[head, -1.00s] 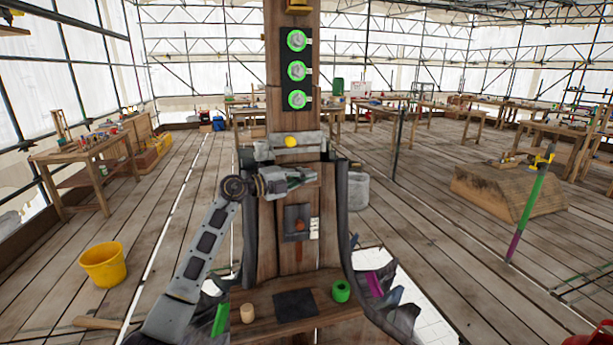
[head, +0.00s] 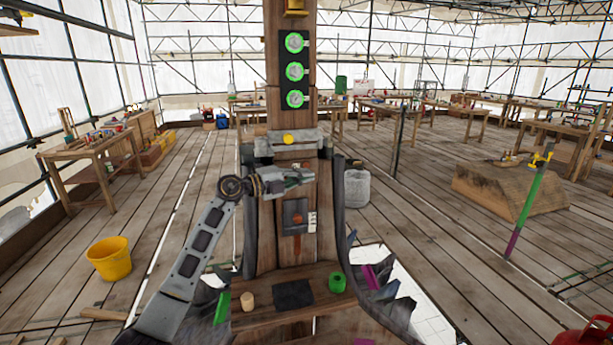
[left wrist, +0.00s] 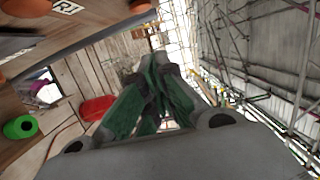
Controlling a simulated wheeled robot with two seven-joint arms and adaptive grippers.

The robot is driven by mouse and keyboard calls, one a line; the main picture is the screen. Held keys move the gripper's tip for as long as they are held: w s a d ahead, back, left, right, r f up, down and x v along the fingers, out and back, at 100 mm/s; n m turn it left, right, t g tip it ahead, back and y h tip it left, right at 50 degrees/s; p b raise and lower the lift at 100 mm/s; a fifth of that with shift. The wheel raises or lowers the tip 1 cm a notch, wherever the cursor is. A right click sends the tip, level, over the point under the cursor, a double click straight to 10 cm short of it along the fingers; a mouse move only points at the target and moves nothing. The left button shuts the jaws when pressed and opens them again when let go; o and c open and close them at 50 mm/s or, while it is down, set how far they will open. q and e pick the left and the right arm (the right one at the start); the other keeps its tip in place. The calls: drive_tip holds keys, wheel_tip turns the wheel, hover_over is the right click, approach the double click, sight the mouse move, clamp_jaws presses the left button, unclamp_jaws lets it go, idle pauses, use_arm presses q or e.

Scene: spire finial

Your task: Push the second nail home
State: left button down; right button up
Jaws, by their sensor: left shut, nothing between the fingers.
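A wooden post (head: 290,95) stands in front of me with a grey collar (head: 262,147) around it. A yellow round knob (head: 288,139) sits on the collar. I cannot tell any nail for certain in either view. My left gripper (head: 308,175) is shut and empty, in front of the post between collar and plate. Its green-padded fingers (left wrist: 150,72) show together in the left wrist view. I cannot tell whether it touches the post. My right gripper is out of view.
Three green-ringed dials (head: 294,72) are up the post. A wooden ledge (head: 262,318) below holds a green cylinder (head: 337,282), a wooden peg (head: 248,301) and a dark pad (head: 293,294). A yellow bucket (head: 109,259) stands left. Floor on both sides is largely open.

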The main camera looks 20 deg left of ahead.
use_arm(q)
drive_tip(key=b+v, duration=0.1)
drive_tip(key=v, duration=0.8)
drive_tip(key=shift+b, duration=0.35)
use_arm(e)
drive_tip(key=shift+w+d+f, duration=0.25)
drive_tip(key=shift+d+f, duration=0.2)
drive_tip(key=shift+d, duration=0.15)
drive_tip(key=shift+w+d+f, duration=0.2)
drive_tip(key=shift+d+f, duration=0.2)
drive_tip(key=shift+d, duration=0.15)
